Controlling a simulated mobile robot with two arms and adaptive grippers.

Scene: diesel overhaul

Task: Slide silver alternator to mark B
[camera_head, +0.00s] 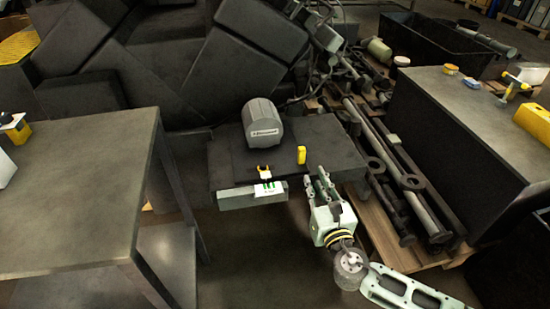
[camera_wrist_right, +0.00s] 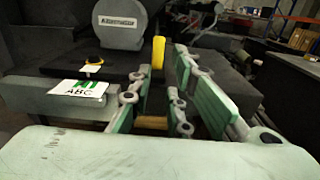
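A silver-grey rounded housing with a label on its front, which appears to be the alternator (camera_head: 263,122), rests on a dark low bench (camera_head: 229,165). It also shows in the right wrist view (camera_wrist_right: 121,25), cut by the top edge. A white card with green marks and "ABC" (camera_head: 269,188) is at the bench's front edge; a separate mark B cannot be made out. My right gripper (camera_head: 317,178) is in front of the bench's right part, right of the card and apart from the alternator. Its fingers are parted with nothing held. My left gripper is not in view.
A small upright yellow cylinder (camera_head: 301,155) stands on the bench, just beyond my right gripper. A yellow-and-black item (camera_head: 264,172) sits behind the card. A grey table (camera_head: 75,190) stands left, a dark workbench (camera_head: 455,115) right. Metal rods and parts (camera_head: 385,165) lie on a pallet between.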

